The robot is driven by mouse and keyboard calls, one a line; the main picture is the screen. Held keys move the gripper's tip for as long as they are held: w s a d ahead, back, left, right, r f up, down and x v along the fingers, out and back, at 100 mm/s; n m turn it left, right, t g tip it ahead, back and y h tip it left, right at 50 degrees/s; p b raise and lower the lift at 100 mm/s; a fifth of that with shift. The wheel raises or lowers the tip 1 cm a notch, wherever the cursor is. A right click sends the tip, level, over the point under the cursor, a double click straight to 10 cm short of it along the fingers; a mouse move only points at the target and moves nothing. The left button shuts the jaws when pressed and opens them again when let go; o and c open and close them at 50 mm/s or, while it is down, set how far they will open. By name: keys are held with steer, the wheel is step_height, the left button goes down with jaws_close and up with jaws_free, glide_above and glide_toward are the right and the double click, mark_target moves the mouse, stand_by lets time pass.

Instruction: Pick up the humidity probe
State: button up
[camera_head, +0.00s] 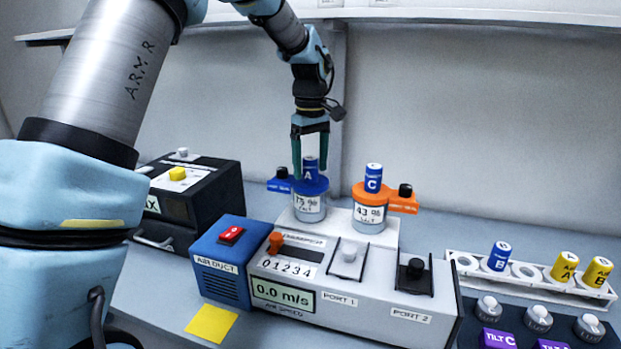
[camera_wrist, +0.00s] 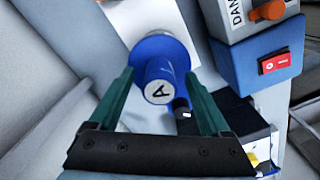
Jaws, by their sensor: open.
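A blue probe marked A (camera_head: 309,174) stands upright in a blue-lidded jar (camera_head: 309,206) labelled 75%. My gripper (camera_head: 310,168) is open above this jar, its green fingers pointing down on either side of probe A. In the wrist view, probe A (camera_wrist: 158,88) lies between the open fingertips (camera_wrist: 160,74), with a gap on both sides. A second blue probe, marked C (camera_head: 373,178), stands in an orange-lidded jar (camera_head: 369,214) labelled 43%. A blue probe B (camera_head: 499,256) stands in the white rack. I cannot read which probe is the humidity one.
The white rack (camera_head: 463,262) at right also holds yellow probes A (camera_head: 564,266) and B (camera_head: 597,271). A grey air-speed box (camera_head: 350,290) with a blue air duct (camera_head: 222,262) stands in front of the jars. A black box (camera_head: 190,195) is at left.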

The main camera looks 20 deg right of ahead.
steer(key=shift+f, duration=0.1)
steer(key=shift+c, duration=0.3)
jaws_close()
stand_by(0.6)
